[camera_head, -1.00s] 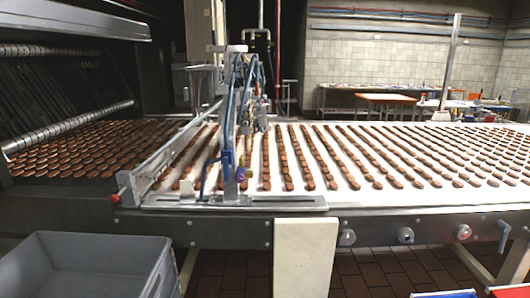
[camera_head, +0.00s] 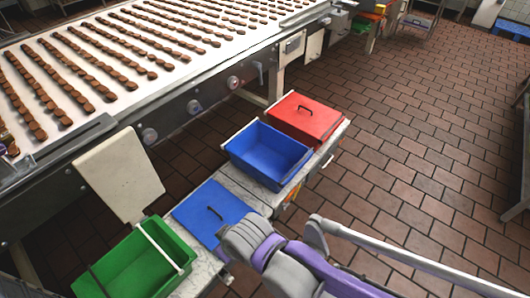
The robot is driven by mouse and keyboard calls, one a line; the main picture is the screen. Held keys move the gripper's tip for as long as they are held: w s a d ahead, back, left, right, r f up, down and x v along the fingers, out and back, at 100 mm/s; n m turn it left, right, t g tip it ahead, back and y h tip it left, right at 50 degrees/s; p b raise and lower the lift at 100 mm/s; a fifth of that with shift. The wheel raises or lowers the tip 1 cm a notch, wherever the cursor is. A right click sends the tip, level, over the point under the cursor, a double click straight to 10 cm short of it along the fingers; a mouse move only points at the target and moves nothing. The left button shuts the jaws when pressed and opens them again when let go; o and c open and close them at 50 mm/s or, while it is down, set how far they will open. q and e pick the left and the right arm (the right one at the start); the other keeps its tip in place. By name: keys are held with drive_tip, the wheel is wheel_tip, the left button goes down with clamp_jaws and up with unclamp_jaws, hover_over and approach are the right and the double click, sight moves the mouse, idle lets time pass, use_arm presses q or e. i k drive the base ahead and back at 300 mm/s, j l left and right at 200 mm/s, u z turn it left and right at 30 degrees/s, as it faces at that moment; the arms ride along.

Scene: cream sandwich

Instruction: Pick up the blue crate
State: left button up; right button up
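The blue crate (camera_head: 266,153) is an open, empty-looking box on a narrow pale counter, right of the picture's middle. A white bar runs along its left rim. A purple and grey arm of mine (camera_head: 290,262) reaches in at the bottom, below the crate and apart from it in the picture. No gripper fingers can be made out on it. My other arm is out of view.
A red lidded crate (camera_head: 303,118) stands just behind the blue one. In front lie a flat blue lid with a dark handle (camera_head: 207,211) and an open green crate (camera_head: 134,268). The conveyor (camera_head: 157,70) runs behind the counter.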

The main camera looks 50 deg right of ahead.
sight(267, 155)
drive_tip(key=z, duration=1.75)
drive_tip(key=k+j+u, duration=0.1)
drive_tip(key=u, duration=1.7)
drive_tip(key=j+z, duration=0.1)
drive_tip(key=z, duration=1.75)
drive_tip(key=i+l+u, duration=0.25)
drive_tip(key=i+l, duration=0.5)
